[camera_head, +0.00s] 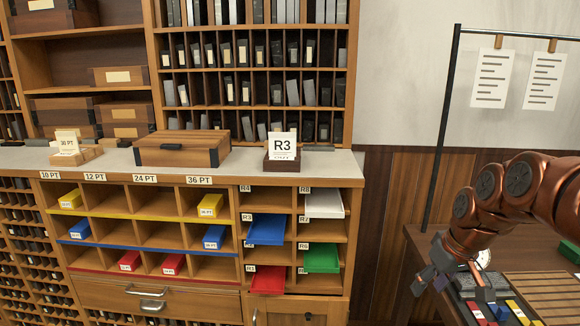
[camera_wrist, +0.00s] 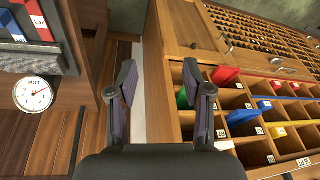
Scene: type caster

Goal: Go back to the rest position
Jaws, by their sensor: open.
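My gripper (camera_head: 428,278) is at the right in the head view, at the end of my copper-coloured arm. It points down near the left edge of the dark desk (camera_head: 418,240). In the wrist view my gripper (camera_wrist: 160,78) has its two dark fingers spread apart with nothing between them. Past the fingers are the cabinet's side and the floor. The fingertips seem clear of the cabinet, though the gap is hard to judge.
A wooden type cabinet (camera_head: 205,180) holds coloured trays, including a blue tray (camera_head: 267,230) and a white tray (camera_head: 323,205). An R3 card (camera_head: 283,145) and a wooden box (camera_head: 182,148) stand on its counter. A round dial (camera_wrist: 33,94) is on the desk. A black post (camera_head: 440,130) rises behind.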

